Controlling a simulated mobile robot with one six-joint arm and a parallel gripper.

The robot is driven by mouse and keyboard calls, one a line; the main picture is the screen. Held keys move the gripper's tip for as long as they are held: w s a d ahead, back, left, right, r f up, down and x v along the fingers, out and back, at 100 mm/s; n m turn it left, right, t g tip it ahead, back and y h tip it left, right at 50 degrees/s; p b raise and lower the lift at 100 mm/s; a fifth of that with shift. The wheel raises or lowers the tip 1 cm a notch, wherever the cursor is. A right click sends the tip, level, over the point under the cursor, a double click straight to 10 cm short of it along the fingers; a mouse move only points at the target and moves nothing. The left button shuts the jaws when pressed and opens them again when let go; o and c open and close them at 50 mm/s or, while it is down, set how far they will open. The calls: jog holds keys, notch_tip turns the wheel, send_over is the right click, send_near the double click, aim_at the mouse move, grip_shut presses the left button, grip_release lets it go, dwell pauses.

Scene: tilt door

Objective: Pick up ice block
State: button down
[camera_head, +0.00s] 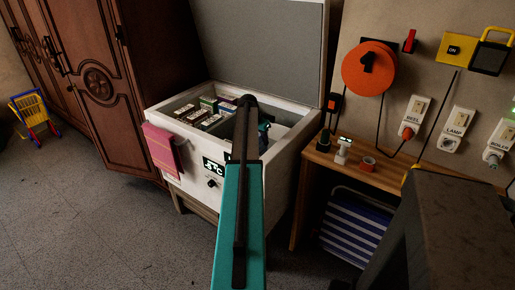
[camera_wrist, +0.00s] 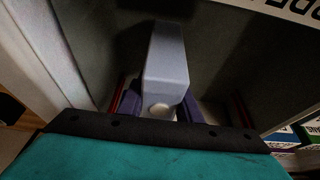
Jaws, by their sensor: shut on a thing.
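The ice block (camera_wrist: 167,55) is a pale grey-blue box in the middle of the wrist view. My gripper (camera_wrist: 160,104) is shut on its near end, with a dark finger on each side. In the head view my arm reaches into the open white chest freezer (camera_head: 283,160), and a dark part of my gripper (camera_head: 263,134) shows just inside it. The ice block is hidden behind my arm there. I cannot tell whether the block touches the freezer floor.
Several small boxes (camera_head: 208,121) fill the freezer's left part. Its grey lid (camera_head: 268,45) stands open behind. A pink cloth (camera_head: 161,150) hangs on the front left. A wooden bench (camera_head: 350,167) stands close on the right, and a wardrobe (camera_head: 115,90) on the left.

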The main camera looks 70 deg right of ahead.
notch_tip(320, 180, up, 8)
jog(key=shift+r+b, duration=0.1)
jog(key=shift+b, duration=0.3)
dwell(0.5)
